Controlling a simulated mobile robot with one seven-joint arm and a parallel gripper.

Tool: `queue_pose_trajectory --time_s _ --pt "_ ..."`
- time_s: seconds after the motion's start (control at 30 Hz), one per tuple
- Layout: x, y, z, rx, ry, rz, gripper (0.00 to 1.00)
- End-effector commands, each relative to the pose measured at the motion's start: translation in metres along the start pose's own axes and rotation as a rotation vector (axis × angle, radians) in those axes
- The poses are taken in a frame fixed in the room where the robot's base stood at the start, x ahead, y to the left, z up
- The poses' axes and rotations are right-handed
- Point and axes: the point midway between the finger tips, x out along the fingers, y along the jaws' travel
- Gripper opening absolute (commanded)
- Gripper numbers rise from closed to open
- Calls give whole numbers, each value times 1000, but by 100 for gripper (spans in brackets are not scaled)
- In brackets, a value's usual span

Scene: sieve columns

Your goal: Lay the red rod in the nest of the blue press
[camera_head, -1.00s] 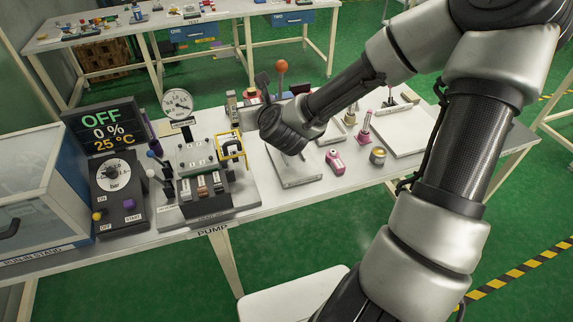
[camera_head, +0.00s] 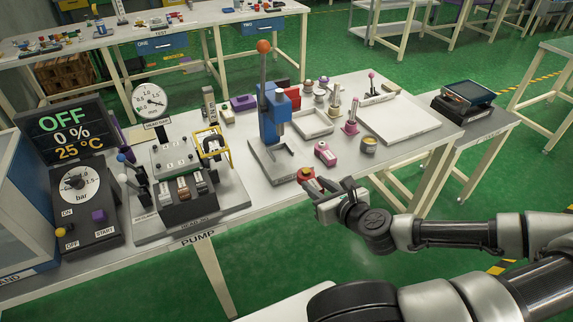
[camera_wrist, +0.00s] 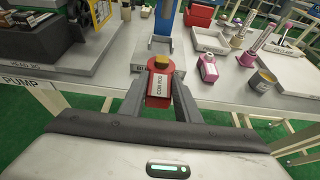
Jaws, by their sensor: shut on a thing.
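The red rod (camera_head: 306,174), with a brass-coloured ring at its far end, is held by my gripper (camera_head: 318,188) at the table's front edge. In the wrist view the rod (camera_wrist: 158,88) sits between both fingers of my gripper (camera_wrist: 157,96) and carries a label that looks like "CON ROD". The blue press (camera_head: 272,115) stands upright behind and left of the rod, with an orange-knobbed lever raised. Its pale base plate (camera_head: 262,166) lies under its head. In the wrist view the press's blue column (camera_wrist: 164,22) is straight ahead; the rod partly hides the base, and I cannot make out the nest clearly.
A pink block (camera_head: 326,155) and a dark yellow-topped tin (camera_head: 369,145) stand right of the press. A shallow tray (camera_head: 316,122) and a white board (camera_head: 400,120) lie at the back right. The floor in front is clear.

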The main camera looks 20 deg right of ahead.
Motion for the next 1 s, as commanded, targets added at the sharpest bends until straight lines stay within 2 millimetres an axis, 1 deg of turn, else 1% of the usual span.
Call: queue_pose_trajectory --time_s 0.03,0.07,0.1,0.2,0.37,0.43,0.6,0.73,0.83,0.9,1.0 --pt "14 3 0 -11 -3 7 0" --pt "18 1 -2 -11 -3 3 0" --pt "21 -3 -4 -9 -2 -2 0" --pt "28 -4 0 -10 -3 -4 0" --pt "39 0 5 -10 -2 0 0" --pt "51 2 20 -10 -2 4 0" --pt "92 2 37 -7 -3 3 0" --pt "121 2 49 -6 -3 2 0" --pt "136 2 57 -4 -3 1 0" --pt "143 1 59 -2 -2 0 0" --pt "147 1 62 0 -2 0 0"
